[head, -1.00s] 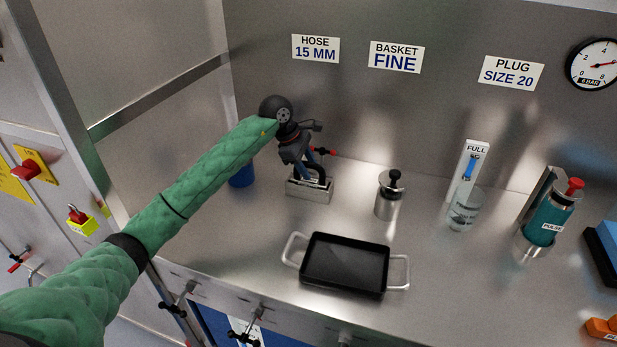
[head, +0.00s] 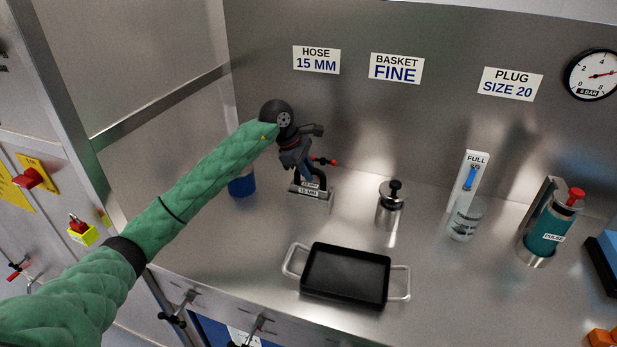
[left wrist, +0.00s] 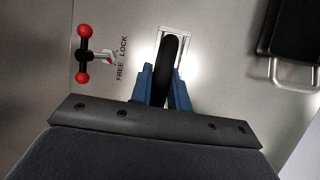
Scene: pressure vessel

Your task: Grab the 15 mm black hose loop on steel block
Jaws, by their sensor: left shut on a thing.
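The black 15 mm hose loop (head: 323,181) stands upright at the steel block (head: 327,198), left of centre on the bench. My left gripper (head: 307,173) reaches it from above and behind the block's left side. In the left wrist view the hose loop (left wrist: 168,62) runs between the two blue fingers (left wrist: 163,88), which are shut on it. Beyond it the pale block (left wrist: 185,38) shows under the loop. Part of the loop is hidden by the fingers, and I cannot tell whether it is clear of the block. My right gripper is not in view.
A red-ended T-handle (left wrist: 83,53) by FREE/LOCK lettering is left of the fingers. A black tray (head: 345,275) lies in front, a steel canister (head: 390,208) to the right, a blue cup (head: 242,184) to the left. Bare bench lies between them.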

